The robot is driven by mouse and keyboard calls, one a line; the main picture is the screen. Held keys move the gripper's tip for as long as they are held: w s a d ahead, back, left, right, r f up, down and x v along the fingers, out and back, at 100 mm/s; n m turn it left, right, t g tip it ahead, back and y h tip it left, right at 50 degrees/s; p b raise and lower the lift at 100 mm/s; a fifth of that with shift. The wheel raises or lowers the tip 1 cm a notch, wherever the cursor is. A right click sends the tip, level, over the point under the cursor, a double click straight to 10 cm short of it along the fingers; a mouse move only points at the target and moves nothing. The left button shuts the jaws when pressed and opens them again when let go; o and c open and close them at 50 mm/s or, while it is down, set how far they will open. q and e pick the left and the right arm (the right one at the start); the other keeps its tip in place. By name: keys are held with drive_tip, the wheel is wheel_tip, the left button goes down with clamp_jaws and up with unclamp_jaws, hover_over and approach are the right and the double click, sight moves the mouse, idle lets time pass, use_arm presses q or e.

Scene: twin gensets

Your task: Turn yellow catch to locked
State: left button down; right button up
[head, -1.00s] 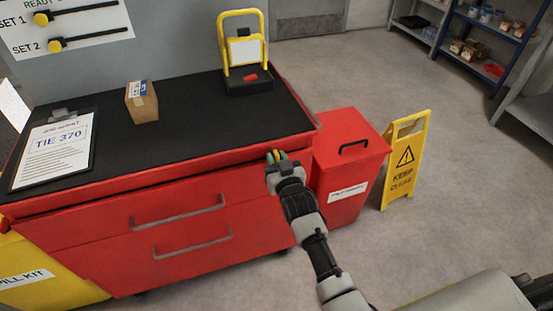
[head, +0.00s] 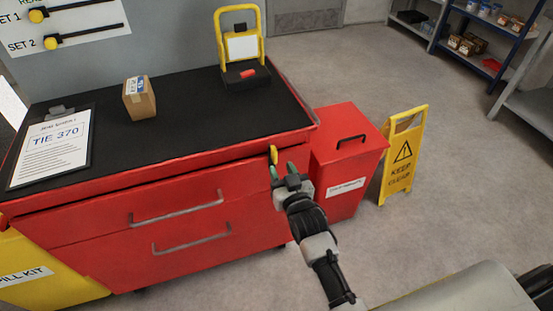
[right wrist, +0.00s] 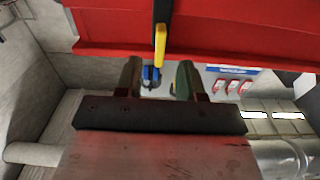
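The yellow catch (head: 273,155) is on the front of the red cart, near its right corner below the black top. It stands roughly upright in the head view. In the right wrist view the catch (right wrist: 160,45) shows as a yellow tip on a black part against the red. My right gripper (head: 284,173) is just below and right of the catch. Its fingers (right wrist: 158,78) are apart with nothing held between them, and the catch tip lies just beyond the gap. Any lock marking is not readable. My left gripper is not in view.
The red cart has two drawers with grey handles (head: 180,208). A red bin (head: 346,165) and a yellow floor sign (head: 404,150) stand to the right. A small box (head: 139,98) and a clipboard (head: 52,150) lie on the black top. Open floor is at right.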

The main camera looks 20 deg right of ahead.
drive_tip(key=shift+s, duration=2.35)
drive_tip(key=s+f+n+g+p, duration=0.1)
drive_tip(key=s+f+g, duration=0.4)
drive_tip(key=f, duration=0.8)
drive_tip(key=s+f+g+p, duration=0.1)
drive_tip(key=s+f+g, duration=0.2)
drive_tip(key=s+f, duration=0.75)
drive_tip(key=s+d+f+g+p, duration=0.1)
drive_tip(key=s+d+f+g, duration=0.2)
drive_tip(key=s+f, duration=0.6)
drive_tip(key=s+d+f+n+g, duration=0.1)
drive_tip(key=s+d+f+g, duration=0.2)
drive_tip(key=s, duration=1.4)
wheel_tip(320, 180, down, 6)
drive_tip(key=g, duration=0.3)
drive_tip(key=shift+h+p, duration=0.3)
drive_tip(key=shift+p, duration=0.05)
drive_tip(key=shift+s+d+f, duration=0.1)
